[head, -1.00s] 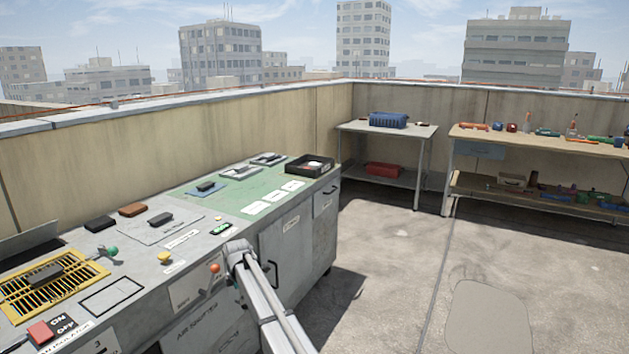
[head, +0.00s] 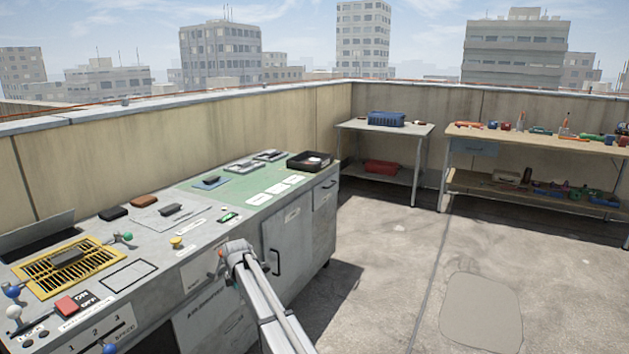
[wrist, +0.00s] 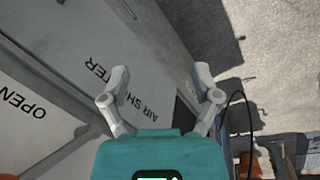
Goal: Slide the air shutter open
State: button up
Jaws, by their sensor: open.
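The air shutter panel (head: 205,308) is on the grey bench's front face, with its lettering partly readable in the head view. In the wrist view, the panel marked "AIR SHUTTER" (wrist: 145,60) runs diagonally behind my gripper, and an "OPEN" label (wrist: 25,103) shows at the left. My gripper (wrist: 160,78) is open and empty, its two fingers spread in front of the panel. I cannot tell whether it touches anything. The shutter's position is not clear.
The grey bench (head: 128,275) carries a yellow grate (head: 95,255), a red switch (head: 66,305), several knobs and a black tray (head: 300,167). A dark cable (wrist: 228,110) curves right of my gripper. Open concrete floor (head: 390,250) lies right of the bench.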

jog(key=s+d+f+m+b, duration=0.1)
jog(key=s+d+m, duration=0.35)
jog(key=d, duration=0.45)
jog(key=s+d+f+m+g+b, duration=0.1)
jog(key=s+d+m, duration=0.2)
jog(key=s+d, duration=0.35)
jog(key=s+d+f+m+b, duration=0.1)
jog(key=s+d+m, duration=0.25)
jog(key=d, duration=0.75)
jog(key=s+d+f+m+g+h+b, duration=0.1)
jog(key=s+d+f+m+b, duration=0.15)
jog(key=s+d+m, duration=1.25)
notch_tip(320, 180, up, 38)
jog(key=s+n+p, duration=0.2)
jog(key=p, duration=3.6)
jog(key=shift+s+d+n, duration=0.25)
jog(key=shift+s+n, duration=0.05)
jog(key=shift+s, duration=0.05)
